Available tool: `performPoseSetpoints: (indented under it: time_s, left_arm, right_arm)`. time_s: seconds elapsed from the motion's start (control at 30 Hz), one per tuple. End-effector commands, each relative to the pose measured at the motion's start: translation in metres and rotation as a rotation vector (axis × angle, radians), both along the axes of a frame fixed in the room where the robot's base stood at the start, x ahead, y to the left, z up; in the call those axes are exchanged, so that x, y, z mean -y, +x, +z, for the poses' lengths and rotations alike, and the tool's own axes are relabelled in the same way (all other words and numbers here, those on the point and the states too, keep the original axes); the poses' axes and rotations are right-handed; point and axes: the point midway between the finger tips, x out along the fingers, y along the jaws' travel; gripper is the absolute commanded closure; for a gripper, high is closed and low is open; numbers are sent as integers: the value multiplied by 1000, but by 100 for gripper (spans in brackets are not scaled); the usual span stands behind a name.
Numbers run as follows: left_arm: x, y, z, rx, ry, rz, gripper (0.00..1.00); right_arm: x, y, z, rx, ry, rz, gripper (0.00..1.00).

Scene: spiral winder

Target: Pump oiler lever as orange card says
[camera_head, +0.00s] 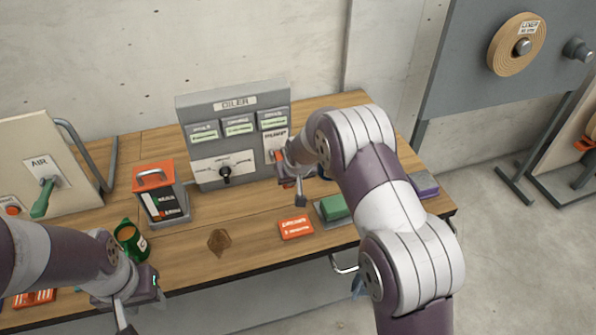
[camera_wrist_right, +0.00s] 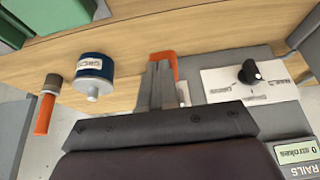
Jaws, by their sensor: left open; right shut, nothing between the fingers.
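The grey oiler box (camera_head: 236,134) stands at the back of the bench, with small display windows, a black selector knob (camera_head: 226,173) and a pump plate (camera_head: 275,143) at its right. My right gripper (camera_head: 284,168) is in front of the pump plate. In the right wrist view its shut, empty fingers (camera_wrist_right: 161,82) are in front of an orange handle (camera_wrist_right: 164,62), which looks like the pump lever; contact cannot be told. The orange card (camera_head: 296,228) lies on the bench; its print is too blurred to read. My left gripper (camera_head: 135,300) is open and low at the front left.
A black and orange container (camera_head: 160,193), a green can (camera_head: 131,238) and the air panel (camera_head: 44,170) are at the left. A green block (camera_head: 333,208) sits right of the card. The wrist view shows a blue container (camera_wrist_right: 94,70) and an orange-handled tool (camera_wrist_right: 46,105).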

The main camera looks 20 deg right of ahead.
Motion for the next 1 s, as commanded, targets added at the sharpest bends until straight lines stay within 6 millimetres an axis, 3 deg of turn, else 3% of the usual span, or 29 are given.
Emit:
performPoseSetpoints:
  time_s: [0.4, 0.6, 1.0]
  left_arm:
    - [0, 0, -20, 0, 0, 0, 57]
    - [0, 0, -22, 0, 0, 0, 57]
    - [0, 0, -21, 0, 0, 0, 57]
  right_arm:
    - [2, -59, 65, 1, 0, 0, 100]
    - [2, -68, 76, -1, 0, 0, 100]
    - [2, -68, 76, -1, 0, 0, 100]
